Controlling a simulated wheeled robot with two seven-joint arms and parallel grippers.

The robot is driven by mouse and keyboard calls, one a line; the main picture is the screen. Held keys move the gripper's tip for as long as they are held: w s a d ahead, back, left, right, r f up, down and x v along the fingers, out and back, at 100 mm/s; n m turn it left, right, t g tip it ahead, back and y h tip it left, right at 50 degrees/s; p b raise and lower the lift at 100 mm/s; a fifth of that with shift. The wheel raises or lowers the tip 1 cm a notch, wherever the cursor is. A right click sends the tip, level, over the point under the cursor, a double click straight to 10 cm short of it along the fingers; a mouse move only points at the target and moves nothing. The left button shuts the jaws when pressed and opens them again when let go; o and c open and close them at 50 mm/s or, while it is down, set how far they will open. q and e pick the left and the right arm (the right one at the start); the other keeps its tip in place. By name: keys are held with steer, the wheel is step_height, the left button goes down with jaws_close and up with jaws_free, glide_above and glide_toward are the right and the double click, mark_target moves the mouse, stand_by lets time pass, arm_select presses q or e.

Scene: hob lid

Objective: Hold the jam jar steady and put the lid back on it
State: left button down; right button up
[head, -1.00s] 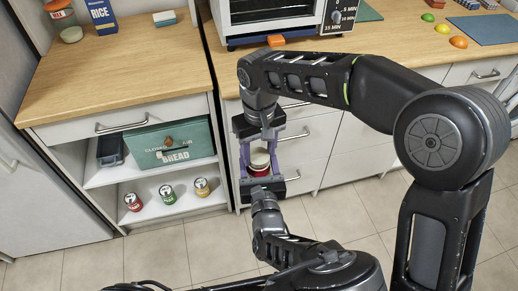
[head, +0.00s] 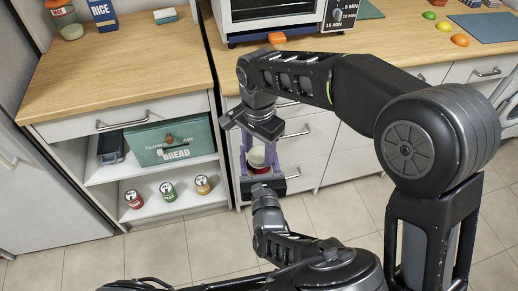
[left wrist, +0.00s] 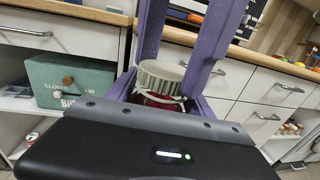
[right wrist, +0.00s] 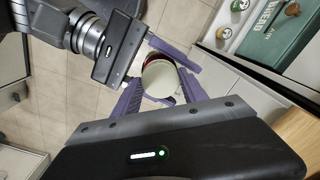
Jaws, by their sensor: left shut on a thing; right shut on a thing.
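The jam jar (left wrist: 157,101), with red contents, is held between the purple fingers of my left gripper (head: 260,152), which is shut on it. In the head view the jar (head: 258,167) is partly hidden by fingers. The cream, ridged lid (left wrist: 160,78) is over the jar's mouth and looks slightly tilted in the left wrist view; I cannot tell if it is seated. My right gripper (right wrist: 162,80) is shut on the lid (right wrist: 159,84), which shows face-on between its fingers in the right wrist view. The two grippers are close together.
Drawers stand just behind the grippers. A green bread bin (head: 172,142) and several cans (head: 168,191) sit on open shelves to the left. The wooden counter (head: 120,68) is mostly clear; a toaster oven (head: 275,15) stands at the back. The floor (head: 160,258) is open.

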steer(key=o, duration=1.3)
steer(key=shift+r, duration=2.3)
steer(key=shift+c, duration=0.3)
